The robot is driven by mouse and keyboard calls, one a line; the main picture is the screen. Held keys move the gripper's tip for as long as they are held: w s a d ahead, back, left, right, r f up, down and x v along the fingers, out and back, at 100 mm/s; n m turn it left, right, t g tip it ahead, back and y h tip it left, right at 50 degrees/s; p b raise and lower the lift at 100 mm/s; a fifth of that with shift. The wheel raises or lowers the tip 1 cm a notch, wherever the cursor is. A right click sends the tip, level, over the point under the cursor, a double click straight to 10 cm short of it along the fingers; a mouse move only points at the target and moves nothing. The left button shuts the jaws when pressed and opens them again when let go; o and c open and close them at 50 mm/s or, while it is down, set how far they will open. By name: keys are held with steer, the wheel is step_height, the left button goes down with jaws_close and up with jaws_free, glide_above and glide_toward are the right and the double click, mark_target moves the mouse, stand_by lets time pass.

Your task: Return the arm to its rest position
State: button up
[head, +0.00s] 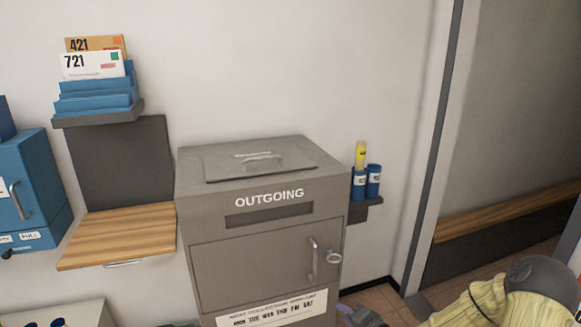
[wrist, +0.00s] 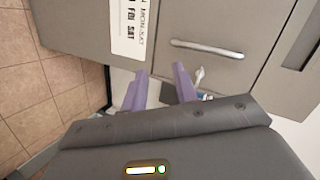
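My gripper shows in the wrist view (wrist: 160,72) as two purple fingers, apart with nothing seen between them. In the head view only a bit of my gripper (head: 362,316) shows at the bottom edge, low beside the right side of the grey OUTGOING mailbox (head: 255,225). In the wrist view the mailbox front (wrist: 190,20) lies beyond the fingertips, with its door handle (wrist: 205,47) and the lock with a key (wrist: 199,76). I cannot tell the exact gap to the mailbox. The mailbox door looks shut.
A small wall shelf (head: 366,210) holds blue tubes right of the mailbox. A wooden fold-down shelf (head: 118,236) and a letter rack (head: 97,116) with envelopes are at left, near blue boxes (head: 25,185). Tiled floor (wrist: 40,95) and a doorway frame lie at right in the head view.

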steer(key=s+a+r+n+g+h, duration=0.1)
steer(key=s+r+n+g+h, duration=0.35)
steer(key=s, duration=0.65)
steer(key=s+r+n+g+h, duration=0.2)
steer(key=s+r+n+g, duration=0.4)
steer(key=s, duration=0.4)
step_height(320, 180, up, 23)
steer(key=m+t+p, duration=0.1)
steer(key=p, duration=2)
steer(key=shift+s+p, duration=0.4)
steer(key=shift+f+m, duration=0.1)
steer(key=shift+m, duration=0.15)
